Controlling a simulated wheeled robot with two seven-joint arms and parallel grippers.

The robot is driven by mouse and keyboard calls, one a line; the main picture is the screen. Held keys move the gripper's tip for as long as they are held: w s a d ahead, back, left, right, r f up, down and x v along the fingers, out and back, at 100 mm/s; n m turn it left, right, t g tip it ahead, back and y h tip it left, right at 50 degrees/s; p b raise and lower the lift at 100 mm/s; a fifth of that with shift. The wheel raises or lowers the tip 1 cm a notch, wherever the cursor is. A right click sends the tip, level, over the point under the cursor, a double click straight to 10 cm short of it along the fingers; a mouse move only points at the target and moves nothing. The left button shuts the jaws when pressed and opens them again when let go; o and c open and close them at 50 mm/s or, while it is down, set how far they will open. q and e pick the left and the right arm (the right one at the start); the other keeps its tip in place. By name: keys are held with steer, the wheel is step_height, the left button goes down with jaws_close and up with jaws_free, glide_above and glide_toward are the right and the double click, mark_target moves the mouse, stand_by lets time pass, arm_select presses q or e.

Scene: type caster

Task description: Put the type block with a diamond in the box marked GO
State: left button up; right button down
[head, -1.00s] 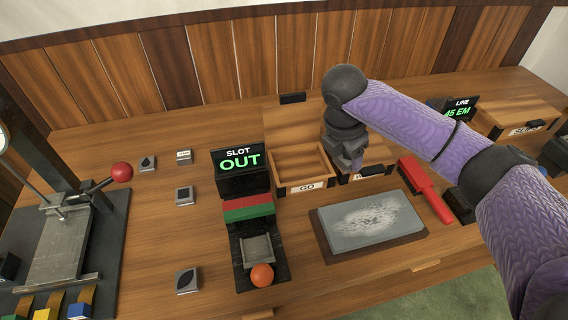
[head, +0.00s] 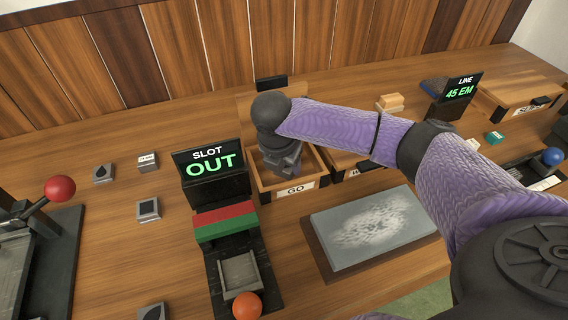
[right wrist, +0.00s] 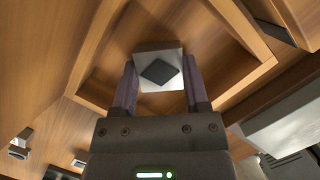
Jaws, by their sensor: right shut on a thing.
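The type block with a diamond (right wrist: 158,52) is light grey with a dark diamond on its face. In the right wrist view it sits between the two fingers of my right gripper (right wrist: 158,85), which is shut on it. In the head view my right gripper (head: 284,172) is over and partly within the open wooden box marked GO (head: 295,190); the block is hidden there. The wrist view shows the box walls (right wrist: 105,50) around the block. I cannot tell whether the block touches the box floor. My left gripper is not in view.
Several other type blocks (head: 149,209) lie on the left of the bench. The SLOT OUT display (head: 209,164) stands close left of the box. A grey stone slab (head: 370,228) lies in front right, and a second box (head: 352,172) adjoins on the right.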

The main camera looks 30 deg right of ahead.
steer(key=shift+c, duration=1.4)
jaws_free()
steer(key=shift+f, duration=0.1)
steer(key=shift+o, duration=1)
arm_select(q)
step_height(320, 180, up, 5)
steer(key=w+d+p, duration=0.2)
steer(key=p, duration=0.3)
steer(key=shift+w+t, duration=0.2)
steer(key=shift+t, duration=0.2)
arm_select(e)
steer(key=v, duration=1.2)
